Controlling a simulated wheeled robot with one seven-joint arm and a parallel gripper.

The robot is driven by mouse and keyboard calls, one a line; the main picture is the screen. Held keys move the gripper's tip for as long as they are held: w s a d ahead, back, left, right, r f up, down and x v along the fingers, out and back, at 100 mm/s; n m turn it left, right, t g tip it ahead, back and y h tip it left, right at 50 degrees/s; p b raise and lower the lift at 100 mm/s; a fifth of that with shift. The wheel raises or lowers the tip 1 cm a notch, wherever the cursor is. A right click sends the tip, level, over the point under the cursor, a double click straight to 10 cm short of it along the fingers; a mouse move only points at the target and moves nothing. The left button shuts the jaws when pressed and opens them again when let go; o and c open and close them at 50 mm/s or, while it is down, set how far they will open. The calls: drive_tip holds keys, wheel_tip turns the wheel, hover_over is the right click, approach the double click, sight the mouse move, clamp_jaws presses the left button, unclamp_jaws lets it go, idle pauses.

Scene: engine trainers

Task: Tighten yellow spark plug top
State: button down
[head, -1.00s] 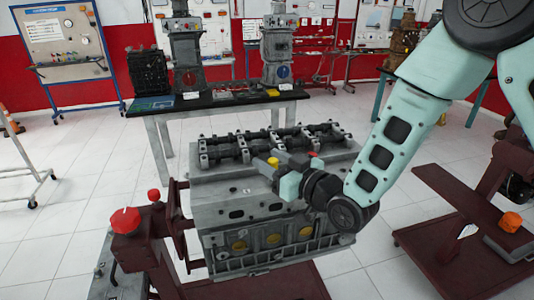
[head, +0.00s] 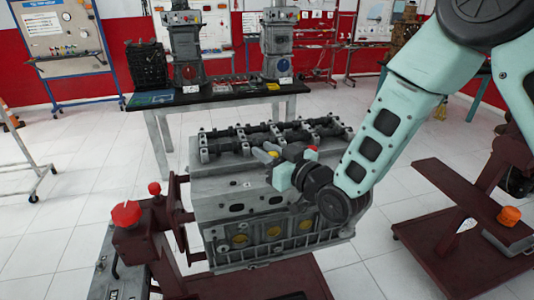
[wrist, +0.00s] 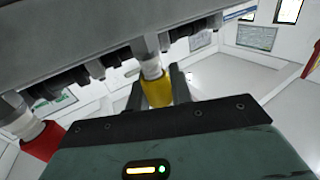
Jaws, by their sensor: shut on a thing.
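The yellow spark plug top (wrist: 157,92) sits on a white stem against the engine's side in the wrist view. In the head view a small part of the yellow top (head: 272,154) shows between the fingers. My gripper (wrist: 157,90) has one finger on each side of it and is shut on it. A red spark plug top (wrist: 45,140) is at the wrist view's lower left, apart from my fingers. It also shows just right of my gripper in the head view (head: 311,149).
The grey engine block (head: 225,200) stands on a dark red stand (head: 290,285), with shafts along its top. A red knob (head: 126,213) is at the left. A table (head: 215,95) with other engine parts stands behind.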

drive_tip(key=m+t+h+b, duration=0.2)
drive_tip(key=h+b, duration=0.1)
drive_tip(key=m+t+h+b, duration=0.1)
drive_tip(key=shift+d+f+b, duration=0.1)
drive_tip(key=shift+f+b, duration=0.2)
drive_tip(key=m+h+b, duration=0.1)
drive_tip(key=h, duration=0.1)
drive_tip(key=m+t+h+b, duration=0.1)
drive_tip(key=m+h+b, duration=0.1)
drive_tip(key=m+h, duration=0.1)
drive_tip(key=shift+w+d+r+t+h, duration=0.15)
drive_tip(key=shift+d+t+h, duration=0.1)
drive_tip(key=shift+t+h, duration=0.05)
drive_tip(key=m+h, duration=0.1)
drive_tip(key=m+h+b, duration=0.1)
drive_tip(key=h, duration=0.1)
drive_tip(key=m+h, duration=0.1)
drive_tip(key=h, duration=0.1)
drive_tip(key=shift+d+r, duration=0.1)
drive_tip(key=shift+d, duration=0.2)
drive_tip(key=shift+d+m+g+h+b, duration=0.2)
drive_tip(key=shift+m+g+h, duration=0.15)
drive_tip(key=shift+m+h, duration=0.75)
drive_tip(key=shift+d+m+g+h+b, duration=0.15)
drive_tip(key=shift+m+g+h, duration=0.4)
drive_tip(key=shift+h, duration=0.95)
drive_tip(key=shift+r+m, duration=0.1)
drive_tip(key=shift+m, duration=0.15)
